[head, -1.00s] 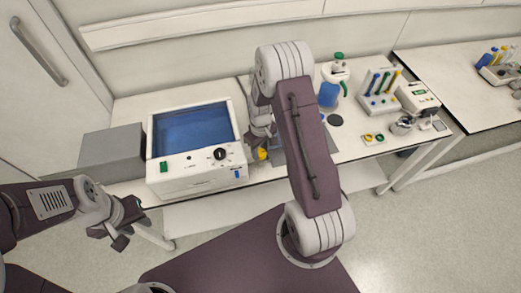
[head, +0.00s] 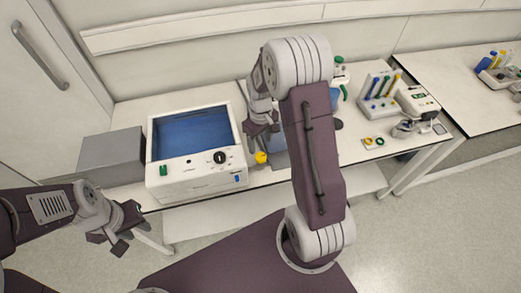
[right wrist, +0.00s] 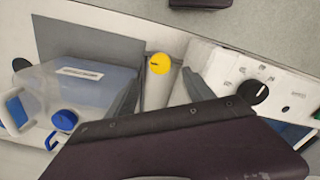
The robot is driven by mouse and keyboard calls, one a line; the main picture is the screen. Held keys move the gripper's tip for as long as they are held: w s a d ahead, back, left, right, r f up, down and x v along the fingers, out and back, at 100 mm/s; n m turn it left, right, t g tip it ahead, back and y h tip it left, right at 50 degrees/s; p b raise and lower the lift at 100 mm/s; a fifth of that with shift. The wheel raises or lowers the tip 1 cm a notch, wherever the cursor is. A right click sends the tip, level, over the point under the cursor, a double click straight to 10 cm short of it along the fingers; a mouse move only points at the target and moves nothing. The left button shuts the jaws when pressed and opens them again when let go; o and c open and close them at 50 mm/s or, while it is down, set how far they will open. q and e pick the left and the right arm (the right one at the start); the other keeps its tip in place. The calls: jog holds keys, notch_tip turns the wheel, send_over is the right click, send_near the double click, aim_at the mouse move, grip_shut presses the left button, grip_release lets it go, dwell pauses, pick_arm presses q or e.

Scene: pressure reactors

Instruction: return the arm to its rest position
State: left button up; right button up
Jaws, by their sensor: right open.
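My right arm (head: 315,150) reaches over the bench in the head view, its elbow bent. Its gripper (head: 263,134) hangs beside the white bath's right side, above a small yellow-topped item (head: 261,157). In the right wrist view the gripper (right wrist: 161,82) is open, its two dark fingers apart. The yellow cap (right wrist: 160,63) of a pale cylinder shows between and beyond them, and nothing is held. My left gripper (head: 122,226) is at the lower left in front of the bench, with its fingers apart and empty.
A white bath with a blue basin (head: 190,172) and a grey box (head: 112,152) stand left on the bench. A clear jug with a blue cap (right wrist: 64,119) and a grey plate (right wrist: 90,42) are near the right gripper. A tube rack (head: 381,105) stands further right.

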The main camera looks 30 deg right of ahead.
jog(key=shift+r, duration=0.75)
jog(key=s+a+r+n+t, duration=0.1)
jog(key=s+a+r, duration=0.3)
jog(key=a+r, duration=0.15)
jog(key=s+a+f+m, duration=0.2)
jog(key=s+m, duration=0.2)
jog(key=s, duration=0.4)
jog(key=shift+s, duration=0.4)
